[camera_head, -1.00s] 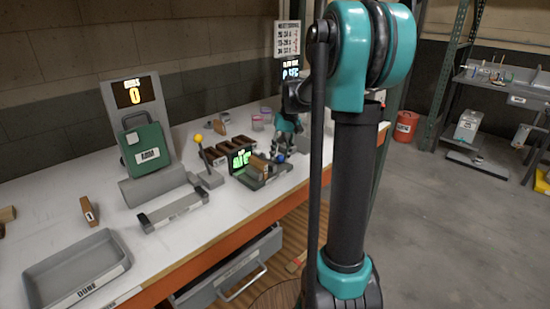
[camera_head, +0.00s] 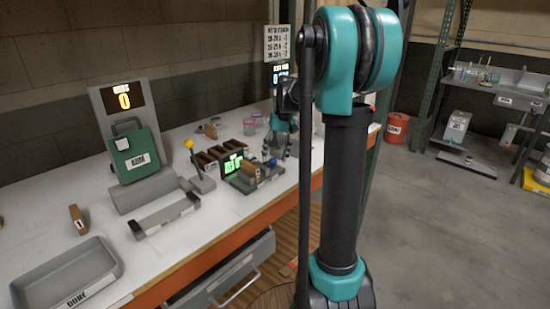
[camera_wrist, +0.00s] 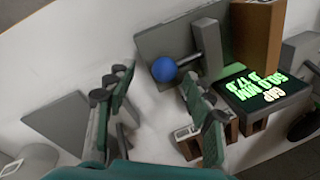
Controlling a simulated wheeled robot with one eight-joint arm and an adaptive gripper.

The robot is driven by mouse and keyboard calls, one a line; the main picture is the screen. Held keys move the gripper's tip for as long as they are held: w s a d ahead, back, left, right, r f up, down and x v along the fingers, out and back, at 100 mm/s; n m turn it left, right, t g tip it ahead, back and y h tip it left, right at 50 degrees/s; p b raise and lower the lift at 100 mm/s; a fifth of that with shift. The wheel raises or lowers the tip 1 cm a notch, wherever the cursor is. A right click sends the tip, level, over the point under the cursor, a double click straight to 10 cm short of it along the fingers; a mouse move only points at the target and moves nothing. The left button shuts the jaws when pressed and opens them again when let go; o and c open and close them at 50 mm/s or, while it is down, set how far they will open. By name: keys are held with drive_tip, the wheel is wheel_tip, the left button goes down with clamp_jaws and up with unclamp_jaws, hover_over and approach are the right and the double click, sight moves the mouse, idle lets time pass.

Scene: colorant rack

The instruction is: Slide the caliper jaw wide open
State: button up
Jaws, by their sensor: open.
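The caliper (camera_head: 244,180) sits on the white bench, a dark grey device with a lit green gap display (camera_head: 232,163), also in the wrist view (camera_wrist: 262,88). A brown block (camera_head: 249,171) stands at it, also in the wrist view (camera_wrist: 257,35). A blue ball knob (camera_head: 271,162) is on its jaw arm; the wrist view shows it (camera_wrist: 164,69) on a short dark stem by a grey upright. My gripper (camera_head: 282,148) is just behind and right of the knob. In the wrist view my gripper (camera_wrist: 158,80) is open, the knob appearing between its fingertips. Contact cannot be told.
A yellow-knobbed lever (camera_head: 189,145), a green case (camera_head: 135,153) and a grey slotted bar (camera_head: 165,214) stand left of the caliper. A brown-compartment rack (camera_head: 218,155) is behind it. A grey tray (camera_head: 110,253) lies front left. A drawer (camera_head: 225,275) stands open below the bench.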

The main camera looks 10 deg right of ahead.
wheel_tip(320, 180, up, 11)
drive_tip(key=d, duration=0.2)
drive_tip(key=shift+d+f, duration=0.1)
drive_tip(key=shift+f, duration=0.05)
drive_tip(key=shift+c, duration=0.4)
